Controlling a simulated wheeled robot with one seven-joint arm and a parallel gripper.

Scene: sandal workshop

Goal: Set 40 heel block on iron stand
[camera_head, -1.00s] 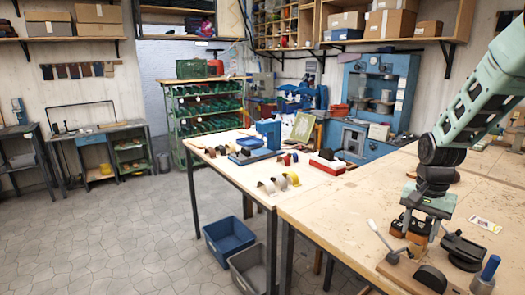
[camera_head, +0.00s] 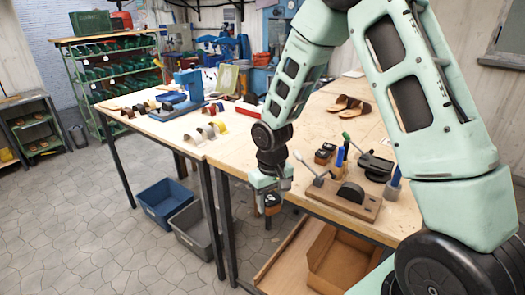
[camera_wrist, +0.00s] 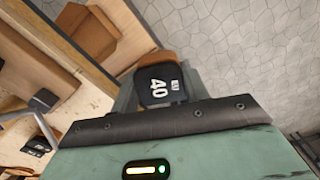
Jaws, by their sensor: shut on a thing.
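My gripper (camera_head: 270,187) is shut on the 40 heel block (camera_head: 271,205), a dark block with a brown part. In the wrist view the heel block (camera_wrist: 160,86) shows a white "40" between the fingers. It hangs in the air off the left edge of the workbench, above the floor. A wooden board (camera_head: 343,203) near the bench edge carries a black half-round piece (camera_head: 351,192) and a lever. A black metal device (camera_head: 375,166) stands behind it. I cannot tell for sure which piece is the iron stand.
Another heel block (camera_head: 323,155) stands on the workbench (camera_head: 235,157). A cardboard box (camera_head: 340,262) lies on the shelf below. A blue bin (camera_head: 166,205) and a grey bin (camera_head: 196,231) stand on the floor.

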